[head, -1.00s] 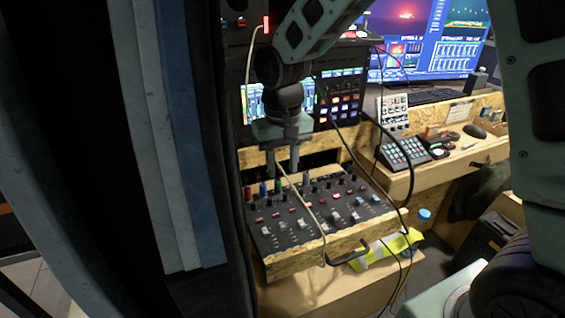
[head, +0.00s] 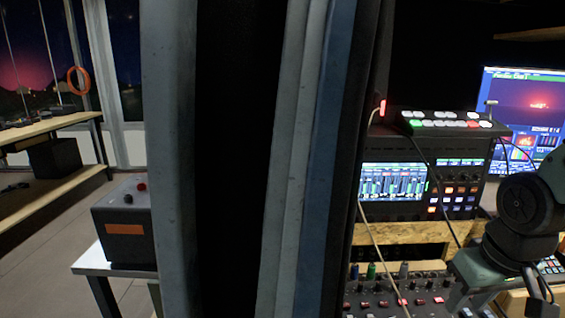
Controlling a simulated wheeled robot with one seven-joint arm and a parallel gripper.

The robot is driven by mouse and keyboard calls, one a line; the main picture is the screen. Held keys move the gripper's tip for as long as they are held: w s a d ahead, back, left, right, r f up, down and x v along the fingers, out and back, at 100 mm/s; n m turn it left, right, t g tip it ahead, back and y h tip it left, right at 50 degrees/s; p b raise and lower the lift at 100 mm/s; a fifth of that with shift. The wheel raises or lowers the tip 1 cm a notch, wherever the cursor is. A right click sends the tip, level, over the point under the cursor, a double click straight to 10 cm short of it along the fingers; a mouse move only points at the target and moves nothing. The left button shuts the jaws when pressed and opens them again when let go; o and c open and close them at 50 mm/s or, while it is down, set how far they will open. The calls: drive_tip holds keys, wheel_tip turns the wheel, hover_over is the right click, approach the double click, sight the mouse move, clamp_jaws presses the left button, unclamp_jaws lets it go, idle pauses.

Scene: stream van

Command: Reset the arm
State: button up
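My gripper (head: 492,298) is at the lower right of the head view, in front of the right part of the mixing console. Its two grey-green fingers stand apart with a gap between them, and nothing shows in the gap. The lowest part of the fingers is close to the picture's bottom edge, so the tips are not fully clear. My dark wrist joint is above it, and the rest of my arm is cut off at the right.
A mixing console (head: 385,302) with coloured knobs lies at the bottom. A video switcher (head: 440,122) sits above a rack with a lit screen (head: 392,182). A wide door edge (head: 215,160) fills the middle. A grey box (head: 124,222) stands on a white table at left.

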drive_tip(key=s+a+r+n+g, duration=0.1)
drive_tip(key=s+a+n, duration=0.5)
drive_tip(key=s+a, duration=0.6)
drive_tip(key=a+g, duration=0.1)
drive_tip(key=a, duration=0.3)
drive_tip(key=shift+s+r+n, duration=0.3)
drive_tip(key=shift+r+n, duration=0.1)
drive_tip(key=shift+f, duration=0.1)
wheel_tip(320, 180, down, 16)
drive_tip(key=w+b, duration=0.2)
drive_tip(key=b, duration=1.4)
drive_tip(key=shift+a, duration=0.15)
